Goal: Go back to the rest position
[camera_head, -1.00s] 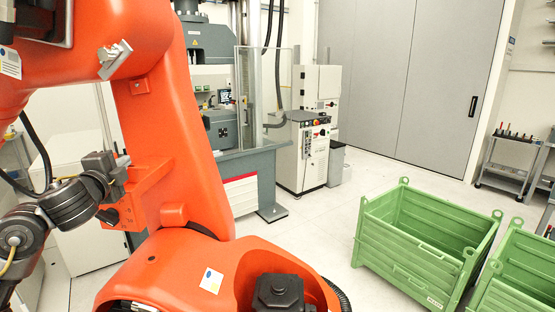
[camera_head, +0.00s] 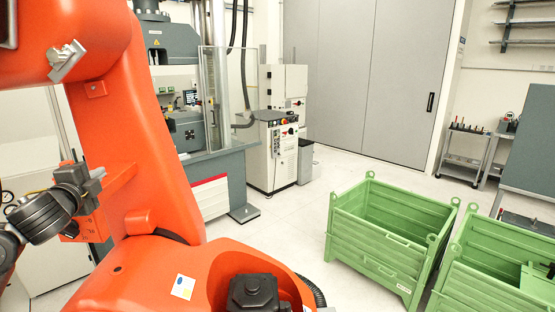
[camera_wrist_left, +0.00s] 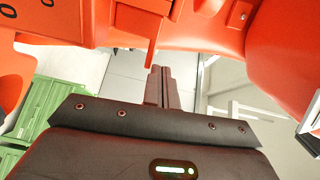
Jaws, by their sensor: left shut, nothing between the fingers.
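My left gripper (camera_head: 94,181) is at the left edge of the head view, in front of the big orange robot arm (camera_head: 130,140). In the left wrist view its two dark fingers (camera_wrist_left: 160,72) are together with nothing between them. They point toward orange surfaces of that arm (camera_wrist_left: 190,38); I cannot tell whether they touch it. My right gripper is not in view.
Two green crates (camera_head: 385,235) stand on the floor at the right. A testing machine (camera_head: 180,75) and a white control cabinet (camera_head: 272,150) stand behind the orange arm. A tool cart (camera_head: 462,150) stands at the far right. Pale floor between is clear.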

